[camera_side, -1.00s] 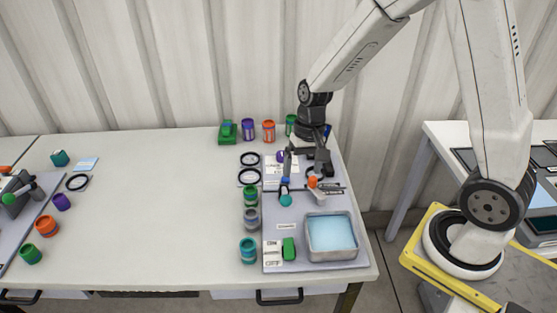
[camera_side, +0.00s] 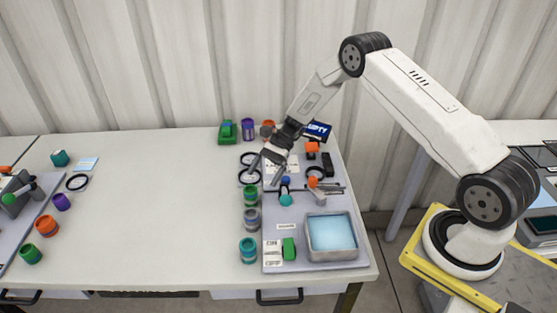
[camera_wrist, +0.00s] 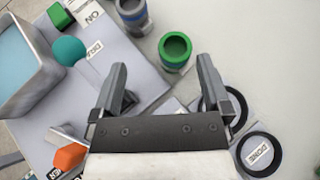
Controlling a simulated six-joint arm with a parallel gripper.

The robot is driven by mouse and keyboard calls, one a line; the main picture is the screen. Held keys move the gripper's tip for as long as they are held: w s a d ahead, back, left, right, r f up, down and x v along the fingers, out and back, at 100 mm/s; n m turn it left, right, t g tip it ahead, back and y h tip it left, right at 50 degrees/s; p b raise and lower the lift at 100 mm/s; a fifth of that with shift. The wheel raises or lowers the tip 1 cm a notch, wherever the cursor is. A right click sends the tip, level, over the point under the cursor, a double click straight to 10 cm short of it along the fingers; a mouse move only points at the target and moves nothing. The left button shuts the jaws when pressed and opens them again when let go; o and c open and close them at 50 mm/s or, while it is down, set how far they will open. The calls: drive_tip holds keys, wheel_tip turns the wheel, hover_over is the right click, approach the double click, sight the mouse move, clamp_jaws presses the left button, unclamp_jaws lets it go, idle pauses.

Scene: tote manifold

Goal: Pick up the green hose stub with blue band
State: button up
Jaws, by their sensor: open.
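A green hose stub (camera_side: 250,191) stands upright at the left edge of the grey mat, at the back of a short column of stubs. In the wrist view the green stub (camera_wrist: 174,50) shows its open top and a bluish band low on its side. My gripper (camera_side: 264,171) is open and empty, above and behind this stub, near the black rings. In the wrist view my gripper (camera_wrist: 162,66) has its two fingers apart, with the stub beyond the fingertips, nearer the right finger. Nothing is between the fingers.
A grey stub (camera_side: 251,219) and a teal stub (camera_side: 248,251) stand in front of the green one. A blue-filled tray (camera_side: 310,257), a teal ball (camera_wrist: 68,50) and an orange knob (camera_wrist: 69,157) are on the mat side.

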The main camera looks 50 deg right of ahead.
sight(246, 197)
drive_tip(key=shift+w+d+f+m+t+y, duration=0.15)
drive_tip(key=shift+w+d+f+m+y, duration=0.05)
drive_tip(key=shift+w+f+m+y, duration=0.25)
drive_tip(key=shift+w+d+f+m+t+y, duration=0.2)
drive_tip(key=shift+w+f+m+y, duration=0.15)
drive_tip(key=shift+f+y, duration=0.2)
drive_tip(key=shift+a, duration=0.1)
drive_tip(key=shift+x, duration=1.25)
drive_tip(key=shift+a+f, duration=0.1)
drive_tip(key=shift+f, duration=0.05)
drive_tip(key=shift+x, duration=2.45)
drive_tip(key=shift+s, duration=0.1)
clamp_jaws()
